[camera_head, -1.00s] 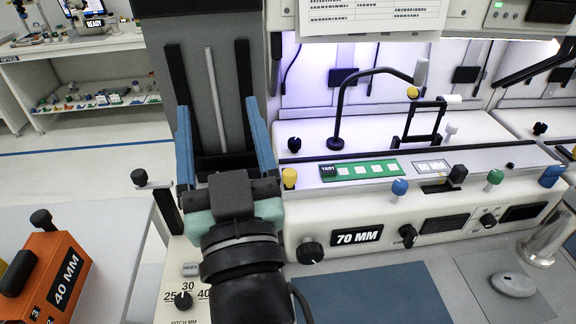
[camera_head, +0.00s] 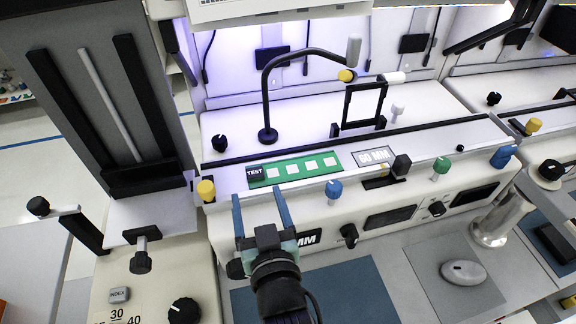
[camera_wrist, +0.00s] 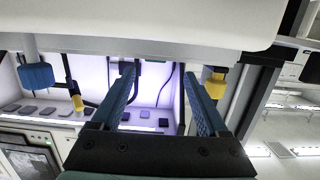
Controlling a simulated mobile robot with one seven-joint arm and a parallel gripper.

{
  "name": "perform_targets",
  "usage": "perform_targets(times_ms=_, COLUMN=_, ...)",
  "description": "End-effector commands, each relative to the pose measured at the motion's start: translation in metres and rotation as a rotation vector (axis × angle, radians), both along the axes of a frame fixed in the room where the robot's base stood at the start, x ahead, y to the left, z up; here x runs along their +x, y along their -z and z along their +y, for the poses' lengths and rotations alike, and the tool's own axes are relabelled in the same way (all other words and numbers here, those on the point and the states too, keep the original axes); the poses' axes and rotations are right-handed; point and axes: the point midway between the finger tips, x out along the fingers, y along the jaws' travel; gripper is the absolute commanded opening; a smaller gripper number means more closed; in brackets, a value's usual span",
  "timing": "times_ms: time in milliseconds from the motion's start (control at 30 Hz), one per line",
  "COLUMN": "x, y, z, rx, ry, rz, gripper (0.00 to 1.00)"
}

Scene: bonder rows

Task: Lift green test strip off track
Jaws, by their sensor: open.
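The green test strip (camera_head: 293,170) lies flat on the light track (camera_head: 225,183) of the bonder. It has a dark TEST label at its left end and a row of pale squares. My gripper (camera_head: 260,208) is in front of the track, below the strip's left part in the head view. Its two blue fingers are apart with nothing between them. In the wrist view the fingers (camera_wrist: 163,95) also stand apart, with a lit bay beyond them. I cannot make out the strip in the wrist view.
A yellow knob (camera_head: 206,190) is left of the strip, and a blue knob (camera_head: 333,190) is in front of its right end. A black slider (camera_head: 401,165) and a green knob (camera_head: 441,165) stand further right. A curved black arm (camera_head: 266,95) rises behind the strip.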

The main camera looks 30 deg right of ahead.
Motion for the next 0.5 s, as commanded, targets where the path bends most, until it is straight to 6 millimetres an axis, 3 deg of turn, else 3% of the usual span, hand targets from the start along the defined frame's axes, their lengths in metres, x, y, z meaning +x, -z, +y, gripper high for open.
perform_targets(times_ms=267, x=0.017, y=0.001, z=-0.006, rx=0.001, ry=0.0, rz=-0.001, gripper=0.78)
perform_targets(times_ms=500, x=0.045, y=0.005, z=-0.02, rx=0.001, ry=-0.001, rz=-0.001, gripper=0.78)
